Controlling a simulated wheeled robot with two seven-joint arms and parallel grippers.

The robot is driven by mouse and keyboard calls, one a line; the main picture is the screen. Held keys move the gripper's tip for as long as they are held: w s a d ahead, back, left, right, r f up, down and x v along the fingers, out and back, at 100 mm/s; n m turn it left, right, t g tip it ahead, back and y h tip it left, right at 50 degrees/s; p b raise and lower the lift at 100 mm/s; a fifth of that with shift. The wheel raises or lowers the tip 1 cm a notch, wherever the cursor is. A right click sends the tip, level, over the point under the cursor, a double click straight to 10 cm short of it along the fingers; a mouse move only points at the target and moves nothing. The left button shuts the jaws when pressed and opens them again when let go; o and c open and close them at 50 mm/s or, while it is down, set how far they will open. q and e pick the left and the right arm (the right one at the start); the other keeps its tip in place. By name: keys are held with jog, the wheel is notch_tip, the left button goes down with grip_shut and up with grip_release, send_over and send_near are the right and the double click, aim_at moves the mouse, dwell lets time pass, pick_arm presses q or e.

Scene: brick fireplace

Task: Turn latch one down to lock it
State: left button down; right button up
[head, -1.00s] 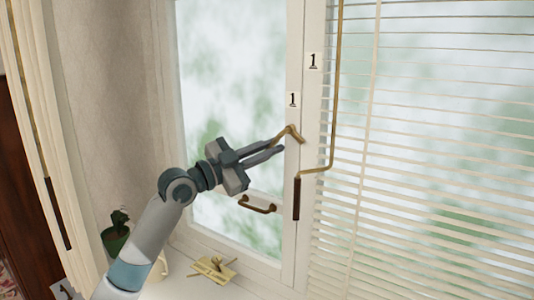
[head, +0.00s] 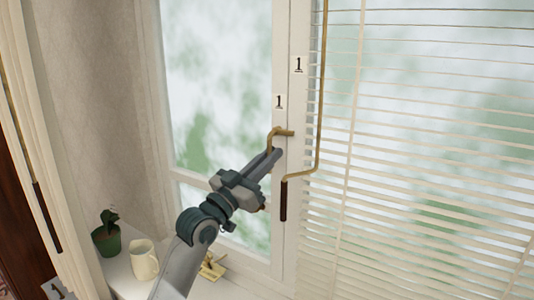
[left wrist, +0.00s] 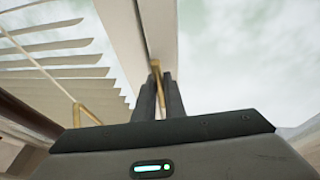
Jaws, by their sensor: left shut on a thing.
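Latch one (head: 281,131) is a brass, bent lever on the white window frame, just below a "1" label (head: 279,102). Its short arm runs left from the frame and its grip part bends downward. My left gripper (head: 273,153) reaches up from below and is shut on this grip part. In the left wrist view the brass latch (left wrist: 156,67) stands between the two dark fingers (left wrist: 161,97). The lower end of the grip is partly hidden by the fingers. My right gripper is in neither view.
A brass crank rod with a dark handle (head: 284,200) hangs close to the right of my gripper, before white blinds (head: 400,150). A potted plant (head: 106,240), a cream mug (head: 144,261) and a brass piece (head: 212,267) stand on the sill.

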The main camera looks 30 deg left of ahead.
pick_arm(q)
jog(key=shift+f, duration=0.15)
jog(key=c, duration=1.8)
grip_release()
